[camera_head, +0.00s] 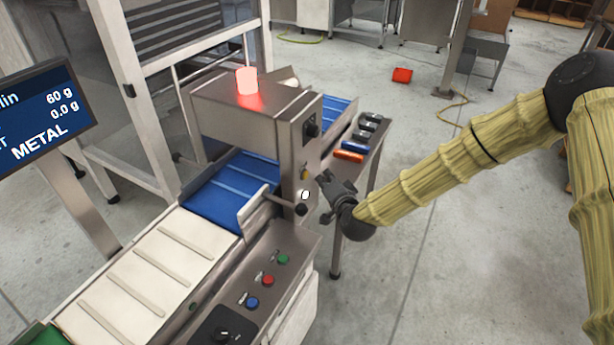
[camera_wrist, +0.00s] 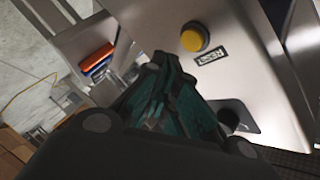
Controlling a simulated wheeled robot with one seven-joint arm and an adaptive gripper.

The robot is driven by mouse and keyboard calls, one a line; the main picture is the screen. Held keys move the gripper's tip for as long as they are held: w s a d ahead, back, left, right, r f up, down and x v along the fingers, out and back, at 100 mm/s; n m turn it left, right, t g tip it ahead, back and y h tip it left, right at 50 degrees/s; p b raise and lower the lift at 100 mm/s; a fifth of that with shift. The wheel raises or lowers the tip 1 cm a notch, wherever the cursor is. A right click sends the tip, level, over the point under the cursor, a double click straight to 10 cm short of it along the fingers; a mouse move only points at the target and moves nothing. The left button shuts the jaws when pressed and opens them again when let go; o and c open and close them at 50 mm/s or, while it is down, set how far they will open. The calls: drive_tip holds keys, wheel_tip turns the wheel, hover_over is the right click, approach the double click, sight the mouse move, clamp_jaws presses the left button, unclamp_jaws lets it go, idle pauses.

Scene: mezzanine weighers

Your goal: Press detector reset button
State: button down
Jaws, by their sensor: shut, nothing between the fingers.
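The metal detector (camera_head: 250,115) is a steel box housing over the conveyor, with a lit red beacon (camera_head: 246,80) on top. A yellow button (camera_wrist: 195,38) with a small label plate shows on its steel side in the wrist view. In the head view the button (camera_head: 304,174) is a small yellow spot on the housing's right side. My gripper (camera_head: 326,204) is shut and empty, just right of that side and a little below the button. In the wrist view the shut fingers (camera_wrist: 165,75) point toward the panel, left of and below the button, apparently apart from it.
A display (camera_head: 42,110) at the left reads METAL. Blue, red and green buttons (camera_head: 268,280) sit on the front control panel. A side table (camera_head: 378,128) behind my gripper holds orange, blue and dark items. A red object (camera_head: 402,75) lies on the floor. Floor at the right is open.

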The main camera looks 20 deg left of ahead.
drive_tip(key=shift+w+a, duration=0.15)
drive_tip(key=shift+a, duration=0.65)
drive_tip(key=shift+a, duration=0.1)
idle(0.9)
drive_tip(key=shift+w+a, duration=0.1)
drive_tip(key=shift+a, duration=0.2)
drive_tip(key=shift+a+b, duration=0.35)
drive_tip(key=shift+a, duration=0.05)
idle(0.9)
drive_tip(key=shift+d, duration=0.1)
idle(0.3)
drive_tip(key=shift+d, duration=0.75)
drive_tip(key=shift+s+d, duration=0.2)
drive_tip(key=shift+d, duration=0.6)
drive_tip(key=shift+s+d, duration=0.2)
drive_tip(key=shift+d, duration=0.65)
drive_tip(key=shift+s+d, duration=0.2)
drive_tip(key=shift+d, duration=0.6)
